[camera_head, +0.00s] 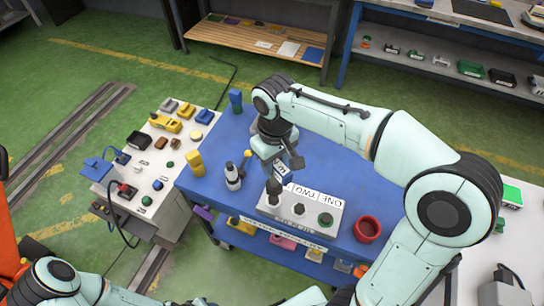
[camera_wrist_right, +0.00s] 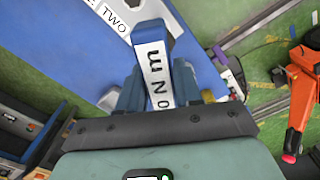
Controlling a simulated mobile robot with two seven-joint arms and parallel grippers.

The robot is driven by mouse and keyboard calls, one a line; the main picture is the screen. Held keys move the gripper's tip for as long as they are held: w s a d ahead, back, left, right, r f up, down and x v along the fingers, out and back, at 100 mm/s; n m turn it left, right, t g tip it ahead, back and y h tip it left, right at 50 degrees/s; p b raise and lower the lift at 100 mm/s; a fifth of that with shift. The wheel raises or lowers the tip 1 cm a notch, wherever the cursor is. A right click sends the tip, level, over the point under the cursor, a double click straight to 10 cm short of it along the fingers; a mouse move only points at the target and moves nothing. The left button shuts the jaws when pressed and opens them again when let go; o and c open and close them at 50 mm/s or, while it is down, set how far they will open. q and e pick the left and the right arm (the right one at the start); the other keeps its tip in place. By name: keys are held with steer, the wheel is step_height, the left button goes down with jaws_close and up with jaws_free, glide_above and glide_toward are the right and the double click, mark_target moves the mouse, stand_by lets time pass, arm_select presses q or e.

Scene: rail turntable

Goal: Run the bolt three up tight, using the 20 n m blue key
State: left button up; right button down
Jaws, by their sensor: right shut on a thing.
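A white block (camera_head: 294,220) on the blue table carries a row of dark bolts. Its labels read ONE and TWO, upside down in the head view. The label at the left end is hidden behind my right gripper (camera_head: 283,172). That gripper is shut on a blue key (camera_head: 284,176), held over the left end of the block. In the right wrist view the blue key (camera_wrist_right: 148,30) shows a white label with "N m" readable. A dark bolt or socket (camera_head: 273,188) sits just below it; I cannot tell whether they touch. My left gripper is out of view.
On the blue table (camera_head: 222,135) stand a grey-and-black tool (camera_head: 233,177), a yellow block (camera_head: 195,163), a blue key-like piece (camera_head: 236,100) and a red ring-shaped cup (camera_head: 367,229). A white side table (camera_head: 150,175) at left holds several small parts.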

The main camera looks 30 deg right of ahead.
steer(key=shift+w+f, duration=0.15)
steer(key=shift+f, duration=0.2)
steer(key=shift+f+b, duration=0.75)
steer(key=shift+f, duration=0.35)
steer(key=n, duration=0.3)
steer(key=shift+n+p, duration=0.35)
steer(key=shift+n, duration=0.05)
steer(key=n, duration=0.2)
steer(key=shift+w+n, duration=0.1)
steer(key=shift+n, duration=0.3)
steer(key=n+p, duration=0.1)
steer(key=n, duration=0.7)
steer(key=shift+n+p, duration=0.3)
steer(key=shift+n, duration=0.1)
steer(key=n, duration=0.5)
steer(key=shift+n+p, duration=0.4)
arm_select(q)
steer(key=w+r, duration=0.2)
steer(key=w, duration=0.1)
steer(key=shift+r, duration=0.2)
arm_select(e)
steer(key=n, duration=0.2)
steer(key=shift+n, duration=0.4)
